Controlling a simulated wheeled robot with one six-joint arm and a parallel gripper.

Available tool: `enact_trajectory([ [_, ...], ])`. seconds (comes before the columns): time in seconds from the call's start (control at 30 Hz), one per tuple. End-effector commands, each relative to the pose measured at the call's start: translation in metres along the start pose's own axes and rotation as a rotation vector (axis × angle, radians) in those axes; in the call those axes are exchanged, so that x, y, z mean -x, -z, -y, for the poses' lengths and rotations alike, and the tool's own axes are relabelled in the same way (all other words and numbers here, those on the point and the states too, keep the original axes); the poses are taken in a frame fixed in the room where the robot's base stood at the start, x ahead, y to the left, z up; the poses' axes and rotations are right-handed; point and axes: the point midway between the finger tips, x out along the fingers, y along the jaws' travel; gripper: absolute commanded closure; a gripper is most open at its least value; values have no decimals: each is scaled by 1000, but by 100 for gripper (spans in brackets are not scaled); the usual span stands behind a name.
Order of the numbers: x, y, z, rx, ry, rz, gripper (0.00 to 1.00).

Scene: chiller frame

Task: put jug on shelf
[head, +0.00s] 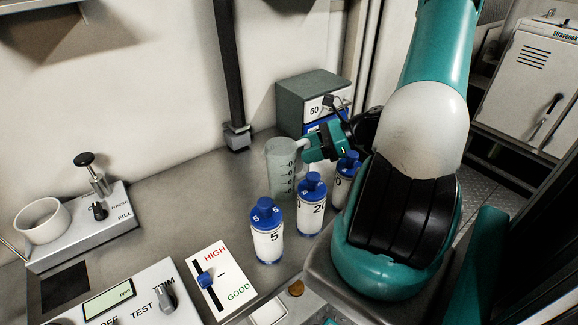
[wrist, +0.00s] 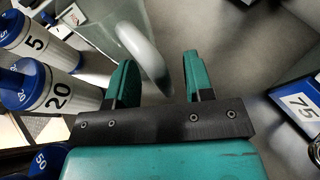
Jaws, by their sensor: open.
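The jug (head: 281,172) is clear with graduation marks and stands upright on the grey counter, its handle toward the right. My gripper (head: 304,148) is at the handle side of the jug. In the wrist view the pale curved handle (wrist: 147,50) lies between the two green fingers of my gripper (wrist: 155,75), with a gap visible beside it. The fingers are apart and not closed on it. The jug's body shows faintly at the top left of the wrist view. A dark ledge (head: 35,12) shows at the head view's upper left; I cannot tell if it is the shelf.
Blue-capped bottles marked 5 (head: 267,232) and 20 (head: 311,208), and a partly hidden third (head: 345,180), stand close in front of the jug. A grey drawer box (head: 308,92) is behind. A dark post (head: 230,70) rises at the back. The counter left of the jug is clear.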

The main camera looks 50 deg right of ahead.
Motion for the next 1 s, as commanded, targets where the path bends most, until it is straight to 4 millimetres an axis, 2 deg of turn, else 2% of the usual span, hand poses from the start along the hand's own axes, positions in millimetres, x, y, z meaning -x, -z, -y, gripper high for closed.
enact_trajectory([
  [0.1,-6,0,0,0,-1,0,52],
  [0.3,-6,0,0,0,1,-1,55],
  [0.5,-6,0,0,0,1,0,100],
  [0.83,-5,-1,0,1,1,0,100],
  [1.0,0,-14,1,3,2,-1,100],
])
